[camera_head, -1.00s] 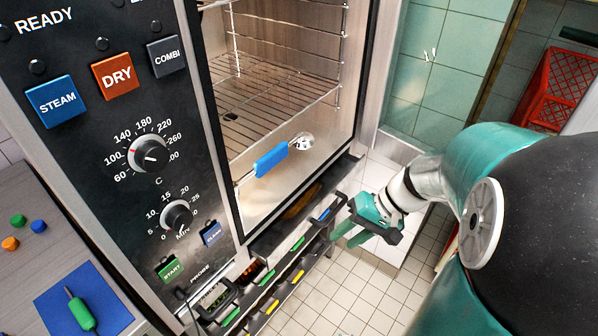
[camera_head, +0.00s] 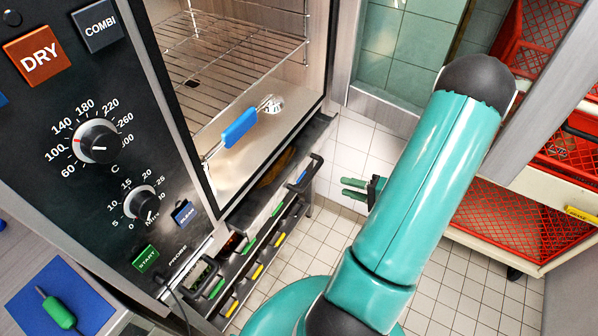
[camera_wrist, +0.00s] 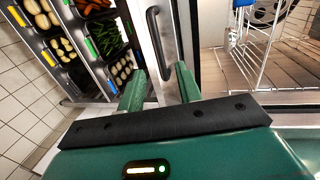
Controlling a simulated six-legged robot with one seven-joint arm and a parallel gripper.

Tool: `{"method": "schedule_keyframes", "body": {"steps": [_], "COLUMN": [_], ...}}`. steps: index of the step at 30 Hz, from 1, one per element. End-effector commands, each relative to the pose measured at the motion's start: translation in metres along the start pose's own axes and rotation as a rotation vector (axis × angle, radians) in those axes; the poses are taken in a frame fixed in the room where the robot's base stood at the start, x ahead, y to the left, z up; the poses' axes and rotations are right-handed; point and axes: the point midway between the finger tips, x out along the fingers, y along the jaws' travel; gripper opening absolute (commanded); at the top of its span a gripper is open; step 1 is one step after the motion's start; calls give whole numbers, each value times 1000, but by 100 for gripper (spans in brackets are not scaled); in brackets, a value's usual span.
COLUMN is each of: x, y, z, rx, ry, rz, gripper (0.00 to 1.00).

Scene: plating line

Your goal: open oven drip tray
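The drip tray is a low dark ledge (camera_head: 262,180) under the oven chamber, with a brownish patch on it. A black bar handle (camera_head: 313,172) stands out at its right; I take it to be the tray's. In the wrist view the handle (camera_wrist: 157,42) runs along a steel strip just beyond my fingers. My gripper (camera_wrist: 160,88) is open and empty, its two green fingers spread about the handle's near end; I cannot tell if they touch it. In the head view my gripper (camera_head: 354,189) is right of the handle, partly hidden by my arm.
The open oven chamber holds a wire rack (camera_head: 240,60) and a blue-handled utensil (camera_head: 240,128). Below are food pans (camera_wrist: 100,40) with coloured tags. The control panel (camera_head: 90,120) is left. Red crates (camera_head: 510,225) stand right on a shelf. Tiled floor (camera_head: 330,250) lies open between.

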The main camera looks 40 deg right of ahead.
Motion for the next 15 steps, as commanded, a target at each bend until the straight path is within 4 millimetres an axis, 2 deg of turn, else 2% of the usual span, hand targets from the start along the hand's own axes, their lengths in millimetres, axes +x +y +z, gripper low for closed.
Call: {"method": "schedule_keyframes", "body": {"steps": [3, 7, 11, 15], "x": [-7, 0, 20, 48], "y": [8, 8, 8, 8], "z": [-4, -4, -4, -5], "rx": [4, 3, 4, 5], "ry": [38, 40, 41, 39], "rz": [-9, -10, -9, -9], "gripper": [35, 35, 35, 35]}}
